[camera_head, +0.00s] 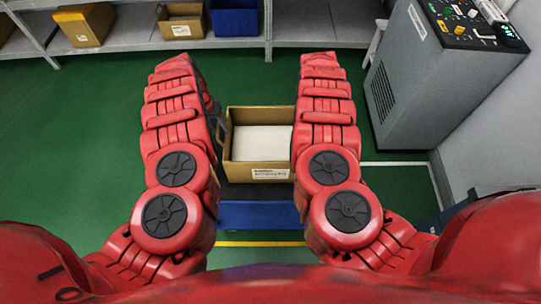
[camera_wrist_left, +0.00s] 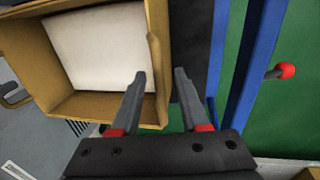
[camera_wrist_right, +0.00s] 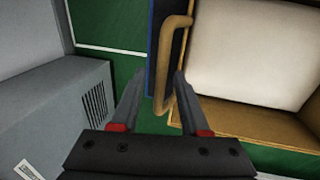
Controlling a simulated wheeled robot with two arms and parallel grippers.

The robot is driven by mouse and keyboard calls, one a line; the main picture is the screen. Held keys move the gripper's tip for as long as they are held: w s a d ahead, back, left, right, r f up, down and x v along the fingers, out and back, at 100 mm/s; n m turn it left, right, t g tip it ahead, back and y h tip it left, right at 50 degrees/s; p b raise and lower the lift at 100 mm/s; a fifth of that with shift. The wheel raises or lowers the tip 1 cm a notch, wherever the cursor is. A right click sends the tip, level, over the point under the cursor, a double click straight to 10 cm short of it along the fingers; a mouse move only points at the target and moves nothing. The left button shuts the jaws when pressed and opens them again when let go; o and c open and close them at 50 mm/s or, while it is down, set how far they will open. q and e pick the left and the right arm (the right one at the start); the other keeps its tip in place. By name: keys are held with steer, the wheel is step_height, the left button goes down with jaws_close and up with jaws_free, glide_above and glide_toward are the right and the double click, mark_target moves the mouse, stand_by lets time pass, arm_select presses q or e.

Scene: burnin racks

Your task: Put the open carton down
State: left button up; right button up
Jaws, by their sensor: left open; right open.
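The open carton (camera_head: 240,172) is a tan box with a white item inside, between my two arms in the head view. It looks level and appears to rest on a dark platform with a blue edge (camera_head: 262,215); the contact underneath is hidden. My left gripper (camera_wrist_left: 158,75) is open, with one finger over the carton's inside and the other outside its wall. My right gripper (camera_wrist_right: 158,75) is open at the opposite side, around a tan looped strip (camera_wrist_right: 168,65) beside the carton (camera_wrist_right: 250,122). Whether the fingers touch the carton cannot be told.
A grey shelf (camera_head: 140,35) at the back holds a yellow bin (camera_head: 85,25), another open carton (camera_head: 181,22) and a blue bin (camera_head: 235,18). A grey machine (camera_head: 425,85) with a control panel stands right. Green floor (camera_head: 60,140) is clear at left. A red knob (camera_wrist_left: 286,70) shows near the blue rail.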

arm_select(q)
steer(key=shift+r, duration=0.1)
arm_select(e)
steer(key=shift+r, duration=0.15)
arm_select(q)
step_height(320, 180, up, 12)
steer(key=a, duration=0.2)
steer(key=shift+a+f, duration=0.15)
steer(key=shift+f, duration=0.05)
arm_select(e)
steer(key=v, duration=1.1)
steer(key=shift+r, duration=0.35)
steer(key=shift+a, duration=0.1)
